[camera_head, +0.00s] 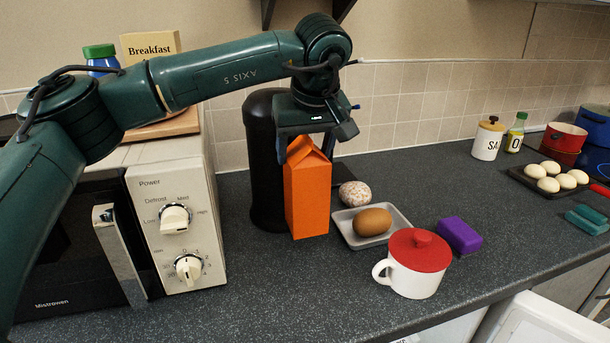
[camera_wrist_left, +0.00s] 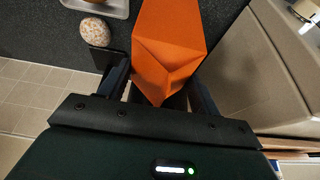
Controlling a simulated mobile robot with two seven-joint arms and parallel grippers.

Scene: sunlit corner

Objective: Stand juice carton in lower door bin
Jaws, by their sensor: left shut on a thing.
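The orange juice carton (camera_head: 307,200) is upright, with a gabled top, in front of a black appliance on the dark counter. Its base is at or very close to the counter; I cannot tell whether it touches. My left gripper (camera_head: 310,138) comes down from above and is shut on the carton's upper part. In the left wrist view the carton (camera_wrist_left: 168,45) sits between the two fingers. A white panel (camera_head: 540,322), perhaps the open fridge door, shows at the lower right edge. The lower door bin cannot be made out. My right gripper is not in view.
The black appliance (camera_head: 262,165) stands right behind the carton, and the microwave (camera_head: 175,225) is to its left. A grey tray (camera_head: 345,226) with a brown egg, a speckled egg (camera_head: 355,194), a red-lidded mug (camera_head: 415,275) and a purple block (camera_head: 459,236) are to the right.

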